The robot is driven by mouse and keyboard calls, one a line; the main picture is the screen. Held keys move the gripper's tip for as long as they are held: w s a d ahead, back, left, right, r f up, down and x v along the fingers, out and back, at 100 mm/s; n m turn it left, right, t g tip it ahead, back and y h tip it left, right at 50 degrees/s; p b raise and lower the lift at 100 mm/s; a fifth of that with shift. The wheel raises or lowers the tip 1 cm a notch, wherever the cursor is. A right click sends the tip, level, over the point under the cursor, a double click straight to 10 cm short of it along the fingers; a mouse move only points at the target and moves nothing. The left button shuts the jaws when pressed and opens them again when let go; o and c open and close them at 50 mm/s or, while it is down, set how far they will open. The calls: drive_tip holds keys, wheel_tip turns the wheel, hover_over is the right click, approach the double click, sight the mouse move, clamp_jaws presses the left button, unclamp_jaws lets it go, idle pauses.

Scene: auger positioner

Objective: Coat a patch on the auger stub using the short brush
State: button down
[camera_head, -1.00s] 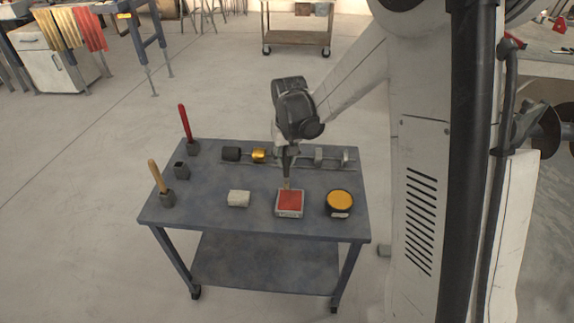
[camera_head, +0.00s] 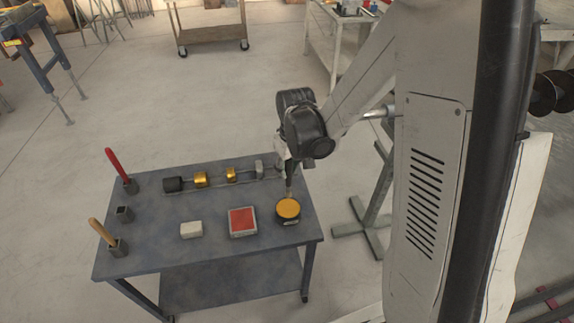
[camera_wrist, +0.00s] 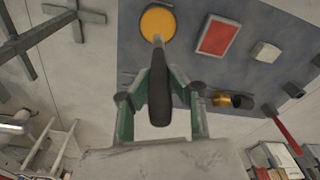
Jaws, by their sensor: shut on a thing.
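My gripper (camera_head: 287,166) (camera_wrist: 159,84) is shut on a short dark-handled brush (camera_head: 289,183) (camera_wrist: 160,95). The brush points down, and its tip is at the pot of orange-yellow coating (camera_head: 288,209) (camera_wrist: 157,22) at the table's right. I cannot tell how deep the tip sits, or whether it touches. The auger stub (camera_head: 215,178) lies along the back of the table. It shows a dark end (camera_head: 173,184), gold sections (camera_head: 200,179) and a grey section (camera_head: 258,168). My gripper partly hides its right end. In the wrist view a gold section (camera_wrist: 222,99) shows at right.
A red pad in a tray (camera_head: 243,222) and a white block (camera_head: 191,229) lie left of the pot. A red-handled tool (camera_head: 115,165) and a wooden-handled tool (camera_head: 102,232) stand in holders at left. An empty holder (camera_head: 124,213) stands between them. A grey stand (camera_head: 365,228) is right of the table.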

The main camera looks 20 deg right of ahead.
sight(288, 183)
drive_tip(key=shift+f+b, duration=1.55)
drive_tip(key=shift+f, duration=1.25)
drive_tip(key=shift+f+b, duration=0.6)
drive_tip(key=shift+b, duration=0.25)
idle(0.8)
drive_tip(key=shift+r, duration=0.15)
drive_tip(key=shift+r+p, duration=1.95)
drive_tip(key=shift+r, duration=1.5)
drive_tip(key=shift+w+f, duration=0.1)
